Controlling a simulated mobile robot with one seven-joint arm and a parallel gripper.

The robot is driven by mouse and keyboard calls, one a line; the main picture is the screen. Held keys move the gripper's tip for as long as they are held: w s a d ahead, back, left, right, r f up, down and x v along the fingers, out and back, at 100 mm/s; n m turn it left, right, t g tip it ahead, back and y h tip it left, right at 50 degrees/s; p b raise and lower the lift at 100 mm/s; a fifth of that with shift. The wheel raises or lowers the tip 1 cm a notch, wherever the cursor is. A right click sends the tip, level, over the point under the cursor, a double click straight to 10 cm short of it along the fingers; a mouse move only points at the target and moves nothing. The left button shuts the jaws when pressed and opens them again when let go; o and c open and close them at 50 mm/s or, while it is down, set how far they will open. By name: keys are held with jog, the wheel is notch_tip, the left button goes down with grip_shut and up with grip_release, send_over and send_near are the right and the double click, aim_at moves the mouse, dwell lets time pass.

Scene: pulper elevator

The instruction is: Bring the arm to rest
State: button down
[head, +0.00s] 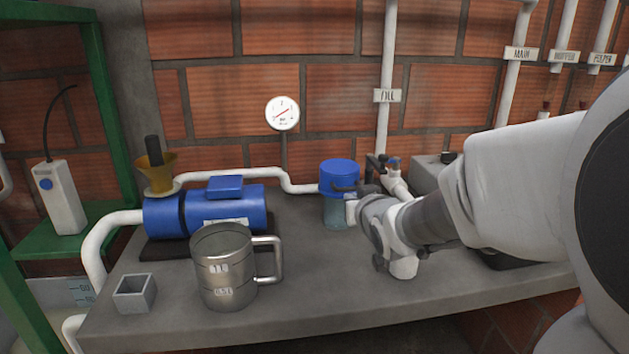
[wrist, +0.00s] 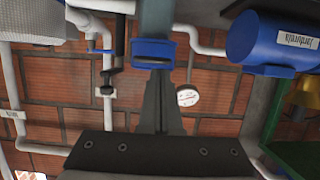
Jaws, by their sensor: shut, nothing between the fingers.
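My arm reaches in from the right in the head view, and its wrist (head: 385,228) hangs over the counter beside the blue-capped filter (head: 340,180). My gripper (wrist: 160,78) shows in the wrist view with its dark fingers together and nothing between them. The fingers point at the filter's blue cap (wrist: 152,52), which appears upside down there. I cannot tell whether they touch it. In the head view the fingertips are hard to make out against the filter and the wrist.
A metal jug (head: 224,280), a small grey square cup (head: 134,293) and a blue pump (head: 225,205) with a brass funnel (head: 155,172) stand on the counter (head: 300,300) to the left. White pipes (head: 388,80) and a gauge (head: 282,113) are on the brick wall. A green rack (head: 105,100) stands far left.

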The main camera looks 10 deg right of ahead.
jog(key=s+a+f+g+p, duration=0.15)
jog(key=s+g, duration=0.25)
jog(key=s, duration=1)
jog(key=s+a+g+b, duration=0.15)
jog(key=s+g, duration=0.35)
jog(key=s, duration=1)
notch_tip(320, 180, up, 21)
jog(key=p, duration=2.2)
jog(key=shift+w+a+r, duration=0.15)
jog(key=shift+w+a, duration=0.05)
jog(key=shift+w, duration=0.15)
